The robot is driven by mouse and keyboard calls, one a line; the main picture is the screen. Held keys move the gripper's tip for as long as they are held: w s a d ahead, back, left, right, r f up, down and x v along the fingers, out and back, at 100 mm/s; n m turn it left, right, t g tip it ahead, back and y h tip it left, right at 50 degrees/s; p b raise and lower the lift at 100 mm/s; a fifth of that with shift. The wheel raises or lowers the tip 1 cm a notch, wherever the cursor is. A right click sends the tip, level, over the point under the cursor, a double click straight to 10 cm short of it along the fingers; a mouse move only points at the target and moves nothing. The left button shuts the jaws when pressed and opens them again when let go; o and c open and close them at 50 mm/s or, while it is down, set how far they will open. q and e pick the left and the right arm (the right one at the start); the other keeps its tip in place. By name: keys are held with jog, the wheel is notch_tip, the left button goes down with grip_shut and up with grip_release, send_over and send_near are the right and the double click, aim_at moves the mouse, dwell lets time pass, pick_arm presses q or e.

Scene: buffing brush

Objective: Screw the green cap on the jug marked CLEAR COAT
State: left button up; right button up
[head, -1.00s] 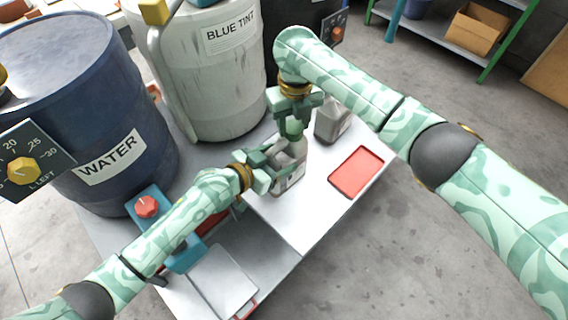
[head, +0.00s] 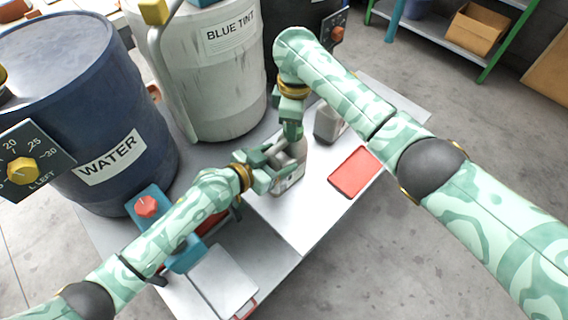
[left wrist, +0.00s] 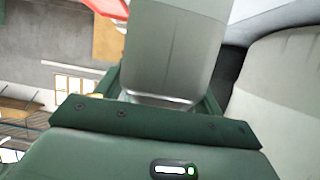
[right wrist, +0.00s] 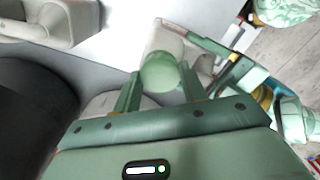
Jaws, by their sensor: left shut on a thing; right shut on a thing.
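The grey jug (head: 288,178) stands on the white table, its label mostly hidden. My left gripper (head: 268,168) is shut on its body from the left; the jug's grey side (left wrist: 175,50) fills the space between the fingers in the left wrist view. My right gripper (head: 291,138) points down over the jug's top, shut on the green cap. The cap (right wrist: 161,73) shows between the fingers in the right wrist view, with the jug's grey top (right wrist: 163,40) around it. How far the cap sits on the neck is hidden.
A second grey jug (head: 327,124) stands just behind to the right. A red tray (head: 355,172) lies right of the held jug. The BLUE TINT drum (head: 215,90) and WATER drum (head: 90,110) stand at the back left. A white scale-like plate (head: 222,280) is at the front.

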jog(key=m, duration=0.6)
jog(key=shift+m, duration=0.3)
jog(key=m, duration=0.4)
jog(key=shift+m, duration=0.3)
jog(key=o, duration=1.1)
jog(key=shift+r, duration=2.25)
jog(key=shift+c, duration=0.5)
